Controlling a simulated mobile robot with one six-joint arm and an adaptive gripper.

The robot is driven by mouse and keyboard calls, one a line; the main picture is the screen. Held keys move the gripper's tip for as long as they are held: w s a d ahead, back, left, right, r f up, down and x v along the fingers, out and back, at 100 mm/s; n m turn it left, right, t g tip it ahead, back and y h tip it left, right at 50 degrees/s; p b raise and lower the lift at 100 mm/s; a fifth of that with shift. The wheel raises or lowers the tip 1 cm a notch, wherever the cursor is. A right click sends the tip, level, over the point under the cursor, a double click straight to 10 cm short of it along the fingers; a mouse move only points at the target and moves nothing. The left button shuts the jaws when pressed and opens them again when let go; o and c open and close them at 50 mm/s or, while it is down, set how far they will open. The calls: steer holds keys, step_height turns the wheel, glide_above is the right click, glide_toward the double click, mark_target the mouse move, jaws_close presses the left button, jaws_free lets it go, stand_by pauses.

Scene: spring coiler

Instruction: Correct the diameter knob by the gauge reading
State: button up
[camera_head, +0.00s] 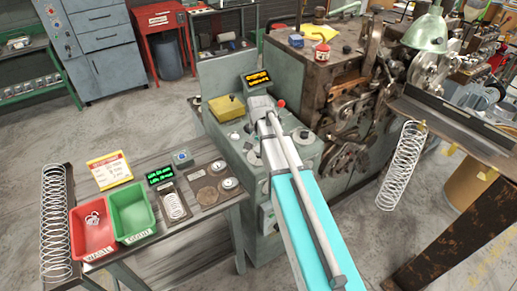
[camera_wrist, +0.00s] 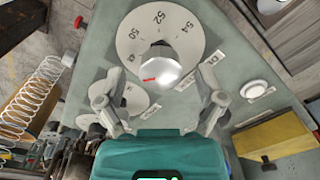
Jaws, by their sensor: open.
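The diameter knob (camera_wrist: 161,63) shows in the wrist view as a silver knob with a red pointer mark, on a round white dial (camera_wrist: 132,30) numbered about 50 to 54. A partly covered label beside it begins "DI". My gripper (camera_wrist: 160,88) is open, its two fingers on either side of the knob's near side; I cannot tell whether they touch it. In the head view my gripper (camera_head: 262,108) is over the green-grey control panel (camera_head: 235,140), and my arm hides the knob. A small gauge with green digits (camera_head: 160,175) stands on the bench; its digits are too small to read.
A second dial (camera_wrist: 130,98) lies close by the left finger. A white button (camera_wrist: 257,89), a yellow box (camera_wrist: 276,138) and an amber display (camera_head: 257,80) are around the panel. Red (camera_head: 93,244) and green (camera_head: 118,236) bins stand on the bench. Machinery stands right of the panel.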

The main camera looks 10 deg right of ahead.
steer(key=c, duration=1.1)
steer(key=shift+a, duration=0.1)
steer(key=shift+c, duration=0.2)
steer(key=shift+n, duration=0.3)
steer(key=n, duration=0.9)
steer(key=shift+n, duration=0.3)
